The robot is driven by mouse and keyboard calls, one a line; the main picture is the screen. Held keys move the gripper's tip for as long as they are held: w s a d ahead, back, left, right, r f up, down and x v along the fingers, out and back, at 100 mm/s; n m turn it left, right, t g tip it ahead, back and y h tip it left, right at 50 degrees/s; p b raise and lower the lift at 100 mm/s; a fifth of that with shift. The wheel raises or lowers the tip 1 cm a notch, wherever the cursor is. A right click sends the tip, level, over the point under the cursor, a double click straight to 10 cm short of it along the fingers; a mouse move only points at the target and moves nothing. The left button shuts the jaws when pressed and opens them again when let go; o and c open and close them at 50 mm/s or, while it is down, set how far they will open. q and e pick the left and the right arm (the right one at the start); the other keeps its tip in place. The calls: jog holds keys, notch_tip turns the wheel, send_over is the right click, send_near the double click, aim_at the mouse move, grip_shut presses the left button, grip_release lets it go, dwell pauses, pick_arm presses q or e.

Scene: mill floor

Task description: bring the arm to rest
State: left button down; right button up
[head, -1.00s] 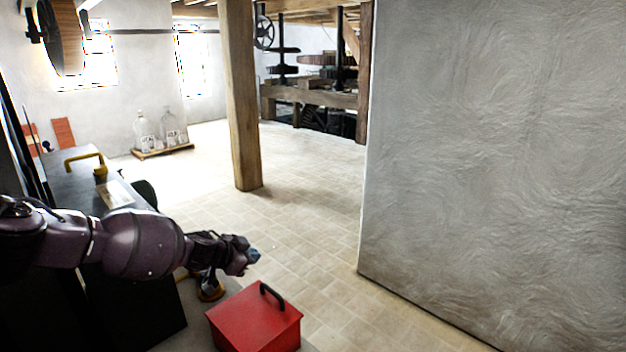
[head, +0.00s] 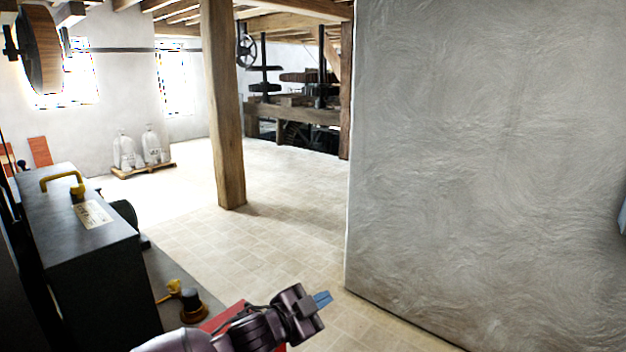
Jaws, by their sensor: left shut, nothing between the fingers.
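My left gripper (head: 322,299) shows at the bottom middle, in front of the tiled floor. Its blue fingertips are together, with nothing seen between them. My left arm comes in from the bottom edge and covers most of the red box.
The red box (head: 222,316) is partly hidden behind my arm. A dark cabinet (head: 95,240) with a yellow handle (head: 62,182) stands at left. A wooden post (head: 226,120) and a plastered wall (head: 490,150) bound open floor (head: 270,240). White sacks (head: 127,152) stand on a pallet at the back.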

pick_arm(q)
jog(key=s+a+f+n+t+y, duration=0.1)
jog(key=s+a+f+n+y, duration=0.25)
jog(key=a, duration=0.35)
jog(key=s+a+f+n+t+y+b, duration=0.1)
jog(key=s+a+f+n+y, duration=0.1)
jog(key=s+a+f+n, duration=0.4)
jog(key=s+a+f+n+t+y, duration=0.2)
jog(key=s+a+f+y, duration=0.15)
jog(key=a, duration=0.45)
jog(key=s+a+f+n+g+y, duration=0.1)
jog(key=s+a+f+n+g, duration=0.1)
jog(key=s+a+f, duration=0.2)
jog(key=s+a+f+n+g+y, duration=0.1)
jog(key=s+a+f, duration=0.3)
jog(key=s+f, duration=0.4)
jog(key=s+n+y, duration=0.1)
jog(key=s, duration=0.2)
jog(key=shift+s+a+f+g+b, duration=0.15)
jog(key=shift+s+f+g+b, duration=0.2)
jog(key=shift+g+b, duration=0.05)
